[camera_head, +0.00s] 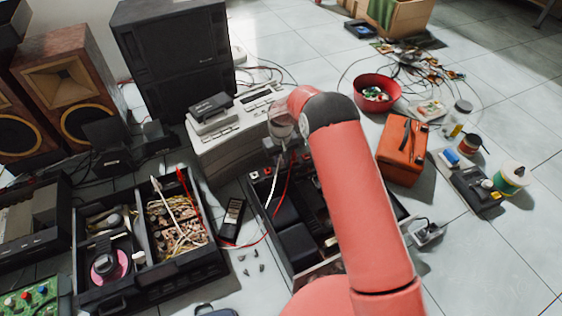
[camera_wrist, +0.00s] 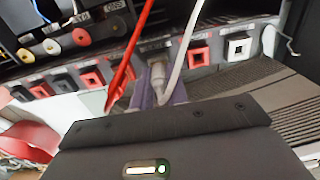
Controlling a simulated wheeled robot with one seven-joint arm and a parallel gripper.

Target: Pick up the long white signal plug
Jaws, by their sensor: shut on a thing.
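I cannot tell whether the plug's tip touches a socket. In the head view my gripper (camera_head: 283,150) is small and partly hidden by my wrist, above the back edge of an open black device (camera_head: 283,222).
A red cable (camera_wrist: 132,55) passes close to the left finger. In the head view it loops (camera_head: 268,232) left of the open device. A pale machine (camera_head: 225,150) stands behind, and an orange box (camera_head: 402,150) stands right. Clear floor tiles (camera_head: 500,250) lie at right.

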